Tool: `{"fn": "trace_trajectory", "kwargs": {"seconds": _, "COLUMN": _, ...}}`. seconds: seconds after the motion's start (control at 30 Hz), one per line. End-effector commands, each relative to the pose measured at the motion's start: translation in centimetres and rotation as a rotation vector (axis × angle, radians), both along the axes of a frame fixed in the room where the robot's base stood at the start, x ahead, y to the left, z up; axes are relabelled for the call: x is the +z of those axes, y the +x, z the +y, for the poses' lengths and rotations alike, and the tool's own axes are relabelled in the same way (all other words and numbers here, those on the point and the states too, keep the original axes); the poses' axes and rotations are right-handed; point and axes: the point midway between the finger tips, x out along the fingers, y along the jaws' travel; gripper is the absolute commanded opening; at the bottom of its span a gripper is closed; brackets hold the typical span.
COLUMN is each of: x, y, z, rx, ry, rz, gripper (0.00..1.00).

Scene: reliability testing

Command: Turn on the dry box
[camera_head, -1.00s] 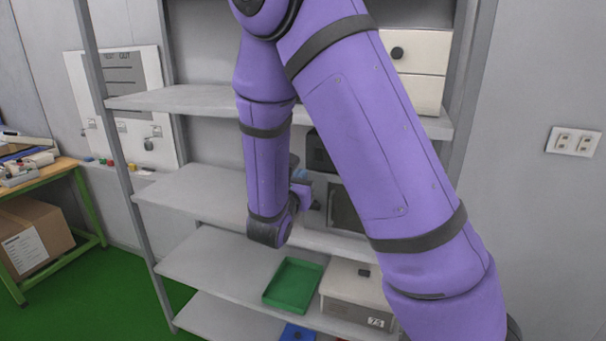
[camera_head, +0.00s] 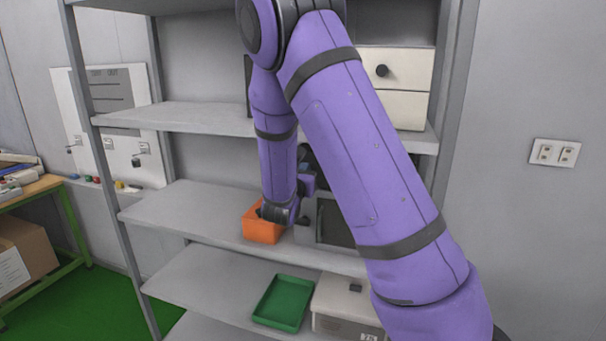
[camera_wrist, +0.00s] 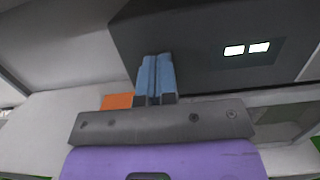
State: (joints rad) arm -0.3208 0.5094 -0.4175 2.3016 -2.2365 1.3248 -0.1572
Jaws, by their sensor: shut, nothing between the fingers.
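A grey box with a dark window, which looks like the dry box (camera_head: 335,222), stands on the middle shelf, largely hidden behind my arm. In the wrist view a dark grey face, apparently of the same box (camera_wrist: 205,35), fills the upper right and carries two small bright rectangles (camera_wrist: 246,48) side by side. I cannot tell if these are displays or switches. My gripper (camera_wrist: 155,62) has its blue fingers shut together and empty, in front of that face and left of the rectangles. Contact cannot be told. In the head view the fingertips are hidden by my arm.
An orange bin (camera_head: 262,229) sits left of the box on the same shelf; its edge shows in the wrist view (camera_wrist: 117,101). A green tray (camera_head: 283,303) and a pale box (camera_head: 342,307) are on the shelf below. White drawers (camera_head: 397,70) stand above.

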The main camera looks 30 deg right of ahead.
Motion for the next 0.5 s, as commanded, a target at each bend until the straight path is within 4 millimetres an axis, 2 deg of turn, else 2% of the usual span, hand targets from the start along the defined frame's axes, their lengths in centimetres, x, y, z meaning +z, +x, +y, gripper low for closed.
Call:
{"fn": "trace_trajectory", "kwargs": {"seconds": 0.27, "x": 0.1, "y": 0.1, "z": -0.2, "rx": -0.002, "ry": 0.017, "rz": 0.012, "gripper": 0.0}}
{"fn": "trace_trajectory", "kwargs": {"seconds": 0.5, "x": 0.7, "y": 0.6, "z": -1.0, "rx": -0.005, "ry": 0.127, "rz": 0.092, "gripper": 0.0}}
